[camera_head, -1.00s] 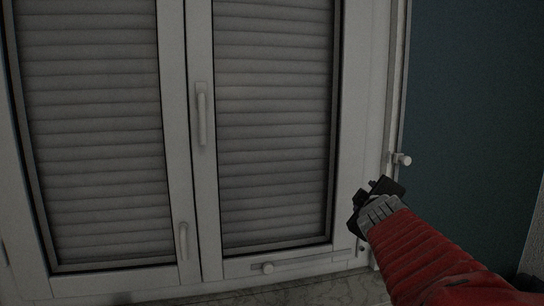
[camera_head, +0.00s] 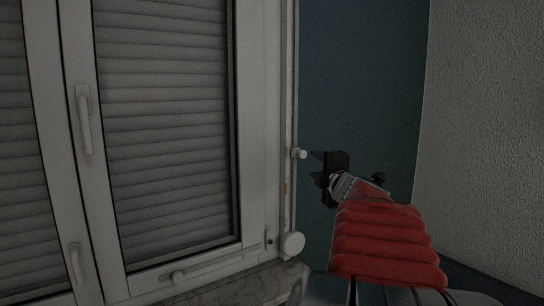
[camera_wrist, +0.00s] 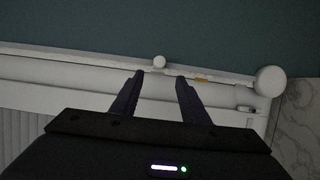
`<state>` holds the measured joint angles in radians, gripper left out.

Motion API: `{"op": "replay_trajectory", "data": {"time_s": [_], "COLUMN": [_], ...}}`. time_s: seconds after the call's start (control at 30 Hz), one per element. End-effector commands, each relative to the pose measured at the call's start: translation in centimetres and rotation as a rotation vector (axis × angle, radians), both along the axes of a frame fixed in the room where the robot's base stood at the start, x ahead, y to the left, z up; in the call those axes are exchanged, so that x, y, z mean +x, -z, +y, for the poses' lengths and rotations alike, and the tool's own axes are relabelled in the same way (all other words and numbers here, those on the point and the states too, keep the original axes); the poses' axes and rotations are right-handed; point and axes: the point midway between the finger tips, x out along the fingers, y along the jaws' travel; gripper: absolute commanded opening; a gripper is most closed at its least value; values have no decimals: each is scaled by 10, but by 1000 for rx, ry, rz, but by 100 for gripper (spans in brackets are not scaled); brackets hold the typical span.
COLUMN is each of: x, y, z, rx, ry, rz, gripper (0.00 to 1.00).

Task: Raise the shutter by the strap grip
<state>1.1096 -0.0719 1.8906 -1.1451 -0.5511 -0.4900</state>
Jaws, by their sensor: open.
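The shutter (camera_head: 165,120) is down behind the window panes, its grey slats covering the glass. The strap grip is a small white knob (camera_head: 299,153) on the strap along the right side of the window frame. It also shows in the wrist view (camera_wrist: 159,62), beyond and between my fingertips. My gripper (camera_head: 315,165) is just to the right of the knob, apart from it, with its fingers toward the window side. In the wrist view my gripper's two dark fingers (camera_wrist: 157,77) are spread with nothing between them.
A round white strap winder (camera_head: 292,244) sits at the lower right of the frame, above a marble sill (camera_head: 240,288). Window handles (camera_head: 85,122) stick out from the sash. The teal wall (camera_head: 355,90) beside the window is clear.

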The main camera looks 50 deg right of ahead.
Motion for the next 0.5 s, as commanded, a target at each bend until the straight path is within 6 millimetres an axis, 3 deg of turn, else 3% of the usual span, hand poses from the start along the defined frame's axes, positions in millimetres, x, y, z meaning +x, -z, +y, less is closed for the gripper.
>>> {"op": "replay_trajectory", "data": {"time_s": [0.23,0.5], "x": [10,36], "y": [0,0], "z": [-7,-25], "rx": [1,1], "ry": [-1,-1], "rz": [0,-1], "gripper": [41,41]}}
